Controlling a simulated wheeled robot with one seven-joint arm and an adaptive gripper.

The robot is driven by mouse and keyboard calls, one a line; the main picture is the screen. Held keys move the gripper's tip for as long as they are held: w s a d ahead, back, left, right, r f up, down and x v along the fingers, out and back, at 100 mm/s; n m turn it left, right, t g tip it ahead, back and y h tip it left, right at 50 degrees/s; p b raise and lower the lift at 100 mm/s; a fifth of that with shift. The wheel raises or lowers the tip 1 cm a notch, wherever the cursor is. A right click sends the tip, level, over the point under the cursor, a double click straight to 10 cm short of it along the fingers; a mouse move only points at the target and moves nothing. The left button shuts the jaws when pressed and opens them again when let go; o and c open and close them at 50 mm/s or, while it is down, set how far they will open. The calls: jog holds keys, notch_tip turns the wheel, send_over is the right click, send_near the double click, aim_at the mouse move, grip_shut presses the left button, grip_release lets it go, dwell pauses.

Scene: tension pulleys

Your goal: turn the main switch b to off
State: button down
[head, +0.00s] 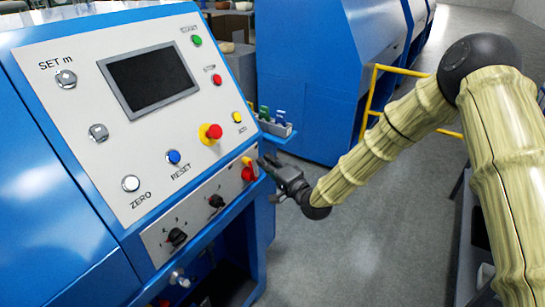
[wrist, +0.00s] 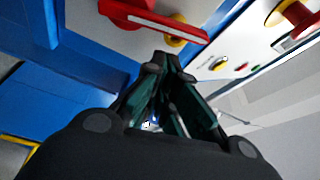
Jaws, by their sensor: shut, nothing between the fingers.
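The main switch is a red rotary handle on a yellow base (head: 248,170) at the right end of the lower panel strip in the head view. Which switch is "b" I cannot read. In the wrist view its red handle (wrist: 160,20) lies at the top, slanting down to the right, partly cut off by the frame edge. My gripper (head: 266,162) is just right of the switch in the head view. In the wrist view my gripper (wrist: 165,62) has its fingers shut and empty, with the tips just below the handle. Whether they touch it I cannot tell.
A red and yellow emergency stop (head: 210,133) sits above the switch. Black rotary knobs (head: 216,201) are on the same strip. A small blue shelf with bottles (head: 276,127) sticks out behind the panel. A yellow railing (head: 372,100) stands farther back.

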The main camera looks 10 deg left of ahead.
jog(key=shift+s+a+f, duration=0.25)
jog(key=shift+s+a, duration=0.05)
jog(key=shift+s, duration=0.3)
